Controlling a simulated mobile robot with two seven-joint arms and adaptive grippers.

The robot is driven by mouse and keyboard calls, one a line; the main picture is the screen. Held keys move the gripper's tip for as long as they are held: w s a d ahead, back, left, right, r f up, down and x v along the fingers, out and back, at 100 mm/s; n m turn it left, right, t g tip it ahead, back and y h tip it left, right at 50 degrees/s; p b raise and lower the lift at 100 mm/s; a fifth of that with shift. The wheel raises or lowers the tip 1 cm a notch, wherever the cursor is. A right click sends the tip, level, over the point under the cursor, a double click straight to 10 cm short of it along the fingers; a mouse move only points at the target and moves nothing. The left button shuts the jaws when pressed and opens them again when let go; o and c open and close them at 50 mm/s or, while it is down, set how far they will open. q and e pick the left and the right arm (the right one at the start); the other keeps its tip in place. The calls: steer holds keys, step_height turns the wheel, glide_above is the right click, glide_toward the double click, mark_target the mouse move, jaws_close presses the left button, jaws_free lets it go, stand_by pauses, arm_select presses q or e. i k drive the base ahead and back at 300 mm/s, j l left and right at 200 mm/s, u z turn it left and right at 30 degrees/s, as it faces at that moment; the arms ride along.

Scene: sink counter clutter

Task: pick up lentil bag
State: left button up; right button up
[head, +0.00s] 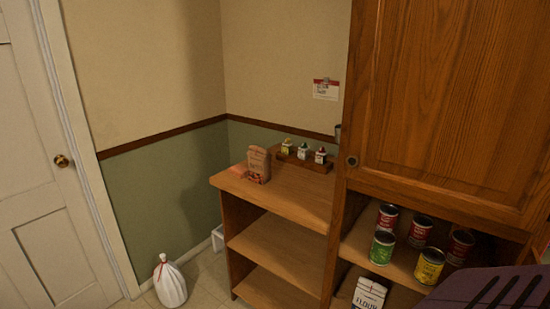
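A small brown paper bag (258,164) with reddish print stands upright on the wooden shelf unit's top, near its left back part. Its label is too small to read, so I cannot tell for sure that it is the lentil bag. A small pinkish item (239,171) lies just left of it. Neither of my grippers shows in the head view, and nothing is touching the bag.
A wooden rack with small bottles (303,153) stands behind and right of the bag. The shelf top's front (300,205) is clear. A tall cabinet (445,100) stands right, above shelved cans (382,247) and a flour bag (369,294). A white sack (169,283) sits on the floor.

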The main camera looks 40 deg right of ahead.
mark_target(259, 158)
steer(key=i+z, duration=0.75)
steer(key=z, duration=0.15)
steer(key=i+j+z, duration=0.25)
steer(key=z, duration=0.25)
steer(key=i+j+z, duration=0.6)
steer(key=j+z, duration=0.15)
steer(key=z, duration=0.15)
